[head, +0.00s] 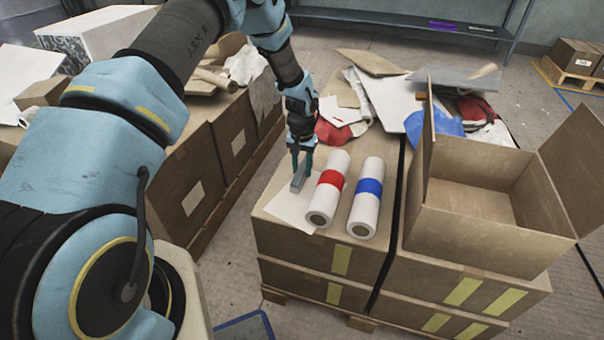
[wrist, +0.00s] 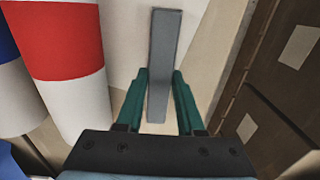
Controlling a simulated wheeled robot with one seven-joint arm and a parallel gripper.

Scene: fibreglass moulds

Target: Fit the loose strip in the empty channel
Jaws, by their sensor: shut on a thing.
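A flat grey strip (wrist: 165,40) stands out lengthwise between my gripper's two green fingers (wrist: 160,74) in the wrist view. In the head view my gripper (head: 301,165) points down at the left part of the carton top, shut on the strip (head: 298,183). A pale sheet (head: 288,206) lies below and beside the strip. I cannot tell whether the strip touches it. No empty channel can be made out in either view.
A roll with a red band (head: 329,188) lies just right of my gripper, and a roll with a blue band (head: 366,197) beyond it. An open carton (head: 480,215) stands at right. Sheets and cloths clutter the back. Cartons (head: 205,185) stand left across a gap.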

